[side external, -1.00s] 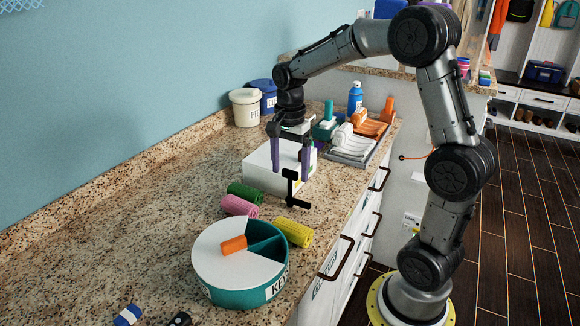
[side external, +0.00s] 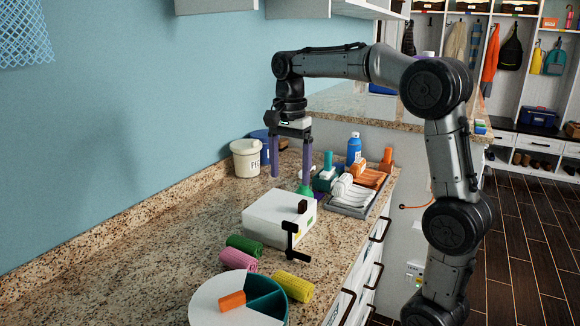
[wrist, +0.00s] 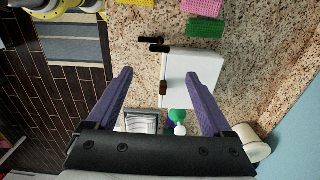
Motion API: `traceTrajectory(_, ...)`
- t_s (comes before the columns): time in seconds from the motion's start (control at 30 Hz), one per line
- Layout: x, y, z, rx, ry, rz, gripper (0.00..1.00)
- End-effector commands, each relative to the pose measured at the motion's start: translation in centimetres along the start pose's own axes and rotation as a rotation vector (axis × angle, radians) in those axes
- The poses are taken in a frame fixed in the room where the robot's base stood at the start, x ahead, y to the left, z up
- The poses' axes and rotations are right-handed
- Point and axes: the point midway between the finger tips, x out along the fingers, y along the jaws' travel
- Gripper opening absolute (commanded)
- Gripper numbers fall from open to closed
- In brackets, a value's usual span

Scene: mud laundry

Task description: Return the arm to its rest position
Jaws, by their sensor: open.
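My gripper (side external: 291,160) hangs from my arm above the granite counter, its two purple fingers spread apart and pointing down. Nothing is between them. A white box (side external: 270,222) with a black crank handle stands on the counter below and in front of the fingers in the side view. In the wrist view, my gripper (wrist: 163,82) is open, and the white box (wrist: 200,68) lies beneath and beyond the fingertips, apart from them.
A tray (side external: 352,210) with white and orange items stands behind the box, near bottles. Lidded canisters (side external: 246,158) stand by the wall. Rolled cloths (side external: 238,259) and a round teal-and-white container (side external: 270,293) are in front. Air around my gripper looks free.

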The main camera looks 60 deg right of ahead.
Motion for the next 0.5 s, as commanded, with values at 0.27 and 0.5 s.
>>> traceTrajectory(0.27,-0.79,0.03,0.01,0.000,0.000,0.000,0.85)
traceTrajectory(0.5,-0.75,0.03,0.01,0.000,0.000,0.000,0.85)
